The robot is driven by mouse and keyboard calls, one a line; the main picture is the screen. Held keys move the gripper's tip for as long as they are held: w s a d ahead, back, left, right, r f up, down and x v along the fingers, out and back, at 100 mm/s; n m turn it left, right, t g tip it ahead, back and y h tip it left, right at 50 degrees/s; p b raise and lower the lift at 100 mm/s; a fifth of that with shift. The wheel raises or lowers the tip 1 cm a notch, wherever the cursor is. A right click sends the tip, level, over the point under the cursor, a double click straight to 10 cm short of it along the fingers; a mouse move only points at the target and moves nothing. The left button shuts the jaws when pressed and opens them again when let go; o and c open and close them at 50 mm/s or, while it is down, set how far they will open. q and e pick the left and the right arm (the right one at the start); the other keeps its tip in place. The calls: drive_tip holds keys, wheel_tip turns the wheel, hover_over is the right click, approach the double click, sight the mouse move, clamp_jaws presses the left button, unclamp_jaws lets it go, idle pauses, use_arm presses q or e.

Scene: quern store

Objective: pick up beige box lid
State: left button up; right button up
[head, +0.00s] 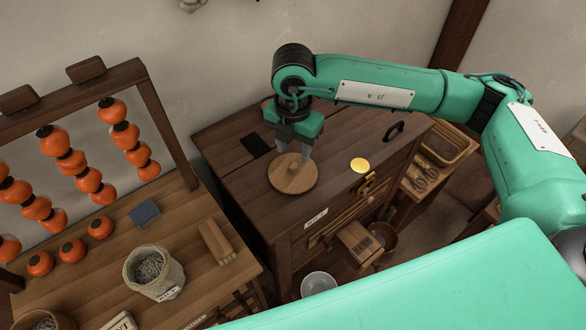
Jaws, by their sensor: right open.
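A round, light-brown wooden lid (288,183) with a small knob lies on top of the dark wooden cabinet in the middle of the head view. It is the only lid-like thing that I make out, and I cannot tell whether it belongs to a box. My right gripper (294,152) points down over the far part of this lid. Its pale fingers are apart, with nothing seen between them. I cannot tell whether the fingertips touch the lid. My left gripper is out of view.
A yellow disc (360,165) and a black patch (256,144) flank the lid on the cabinet top (233,181).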

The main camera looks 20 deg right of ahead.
sight(293, 164)
wheel_tip(293, 164, down, 4)
drive_tip(key=shift+f+p, duration=0.1)
drive_tip(key=shift+p, duration=1.1)
drive_tip(key=shift+f, duration=0.3)
drive_tip(key=shift+c, duration=0.5)
clamp_jaws()
